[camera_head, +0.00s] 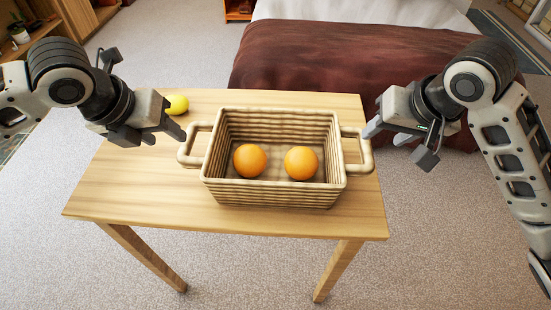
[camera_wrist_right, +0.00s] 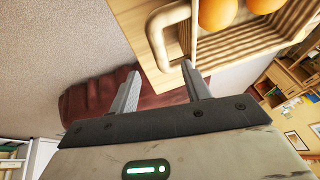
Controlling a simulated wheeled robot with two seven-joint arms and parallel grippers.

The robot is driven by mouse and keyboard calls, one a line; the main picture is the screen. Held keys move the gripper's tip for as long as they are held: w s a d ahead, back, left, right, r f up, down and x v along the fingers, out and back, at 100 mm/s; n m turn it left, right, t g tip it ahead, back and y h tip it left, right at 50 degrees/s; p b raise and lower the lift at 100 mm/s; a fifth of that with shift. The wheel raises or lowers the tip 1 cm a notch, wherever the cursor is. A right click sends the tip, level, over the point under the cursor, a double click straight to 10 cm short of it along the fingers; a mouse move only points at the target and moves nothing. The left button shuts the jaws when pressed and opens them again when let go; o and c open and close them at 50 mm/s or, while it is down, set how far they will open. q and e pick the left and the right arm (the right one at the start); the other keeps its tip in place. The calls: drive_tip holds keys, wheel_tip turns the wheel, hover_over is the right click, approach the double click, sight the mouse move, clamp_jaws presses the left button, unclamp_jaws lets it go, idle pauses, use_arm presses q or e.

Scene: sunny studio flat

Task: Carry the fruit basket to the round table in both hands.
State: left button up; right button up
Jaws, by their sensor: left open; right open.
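The wicker fruit basket (camera_head: 270,195) stands upright on a wooden table, with two oranges (camera_head: 250,160) (camera_head: 301,163) inside. It has a handle at each end, the left handle (camera_head: 187,150) and the right handle (camera_head: 361,158). My left gripper (camera_head: 168,134) is open and empty, just left of the left handle. My right gripper (camera_head: 397,138) is open beside the right handle. In the right wrist view the right handle (camera_wrist_right: 156,35) lies beyond the open fingers (camera_wrist_right: 162,88), not visibly held. I cannot identify the round table in these frames.
The rectangular wooden table (camera_head: 130,190) carries the basket. A yellow fruit (camera_head: 177,104) lies on it behind my left gripper. A bed with a brown cover (camera_head: 330,60) stands behind. Carpet is clear at the front and left. A shelf with a plant (camera_head: 20,33) is at far left.

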sight(182, 147)
use_arm(q)
drive_tip(key=x, duration=1)
drive_tip(key=shift+w+d+f, duration=0.1)
drive_tip(key=shift+w+f, duration=0.05)
drive_tip(key=shift+f, duration=0.1)
use_arm(e)
drive_tip(key=x, duration=1)
drive_tip(key=shift+w+f, duration=0.2)
drive_tip(key=shift+f, duration=0.05)
use_arm(q)
clamp_jaws()
use_arm(e)
clamp_jaws()
use_arm(q)
drive_tip(key=shift+r, duration=0.1)
use_arm(e)
drive_tip(key=shift+r, duration=0.1)
